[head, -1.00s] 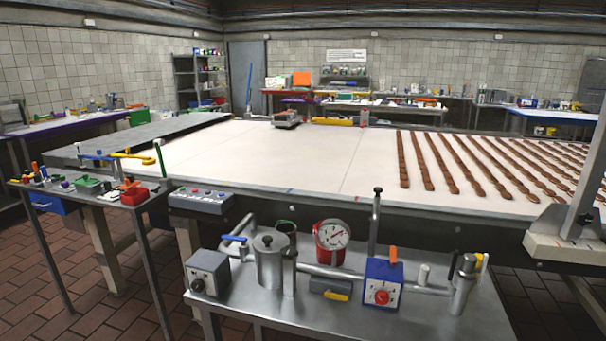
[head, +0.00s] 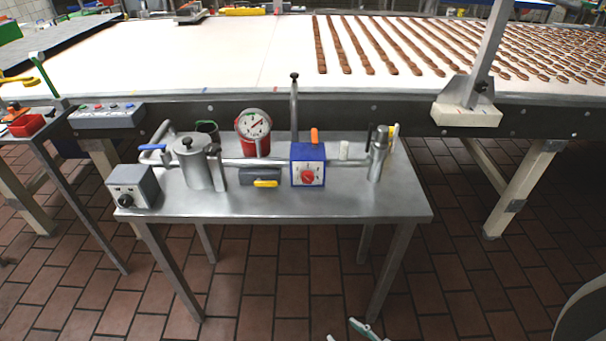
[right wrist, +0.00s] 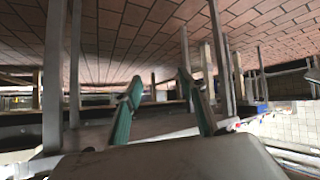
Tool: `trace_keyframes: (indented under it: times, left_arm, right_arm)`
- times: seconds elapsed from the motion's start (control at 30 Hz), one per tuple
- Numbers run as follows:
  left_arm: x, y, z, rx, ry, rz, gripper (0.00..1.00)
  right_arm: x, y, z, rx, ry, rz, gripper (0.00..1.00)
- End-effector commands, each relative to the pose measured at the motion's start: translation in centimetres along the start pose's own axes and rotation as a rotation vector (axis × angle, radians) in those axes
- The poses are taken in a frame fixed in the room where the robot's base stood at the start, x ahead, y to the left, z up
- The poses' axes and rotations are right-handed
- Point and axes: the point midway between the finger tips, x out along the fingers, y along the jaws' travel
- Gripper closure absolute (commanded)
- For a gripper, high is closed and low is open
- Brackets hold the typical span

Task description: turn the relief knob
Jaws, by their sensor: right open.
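A steel side table (head: 370,205) carries two boxes with knobs. A blue box (head: 296,178) has a white face with a red round knob (head: 308,176) and an orange piece on top. A grey box (head: 148,183) has a black knob (head: 125,200). I cannot tell by any label which is the relief knob. My right gripper (head: 351,331) shows only its fingertips at the bottom of the head view, low in front of the table and well apart from the knobs. Its green-padded fingers are open and empty in the right wrist view (right wrist: 160,108). My left gripper is out of view.
A red-bodied gauge (head: 254,128), a steel pot (head: 196,165), a yellow-handled grey block (head: 262,178) and pipes crowd the table. Behind runs a white conveyor (head: 220,65) with brown rows. A slanted post (head: 487,50) stands right. The tiled floor (head: 270,270) in front is mostly clear.

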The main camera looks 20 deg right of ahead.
Motion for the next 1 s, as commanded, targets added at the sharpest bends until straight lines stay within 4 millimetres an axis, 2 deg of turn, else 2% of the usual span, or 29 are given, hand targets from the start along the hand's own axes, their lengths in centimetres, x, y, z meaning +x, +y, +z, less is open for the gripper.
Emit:
trace_keyframes:
  times: [0.53,0.63,0.67,0.77,0.83,0.9,1.0]
  left_arm:
    - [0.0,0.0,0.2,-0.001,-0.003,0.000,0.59]
    - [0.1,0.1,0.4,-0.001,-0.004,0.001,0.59]
    - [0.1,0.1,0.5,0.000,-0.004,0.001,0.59]
    - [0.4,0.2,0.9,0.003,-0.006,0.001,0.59]
    - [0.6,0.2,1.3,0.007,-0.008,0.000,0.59]
    - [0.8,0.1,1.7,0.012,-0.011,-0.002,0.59]
    - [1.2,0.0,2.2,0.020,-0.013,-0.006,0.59]
  right_arm:
    - [0.0,0.1,0.1,-0.001,-0.001,0.001,0.59]
    - [0.7,-0.3,-1.6,0.064,0.046,-0.015,0.59]
    - [1.0,-0.6,-2.8,0.108,0.078,-0.025,0.59]
    - [2.4,-1.8,-8.7,0.349,0.239,-0.092,0.59]
    - [2.9,-2.2,-14.3,0.593,0.387,-0.168,0.59]
    - [2.8,-1.7,-19.9,0.865,0.537,-0.260,0.59]
    - [2.1,0.2,-26.4,1.262,0.718,-0.405,0.59]
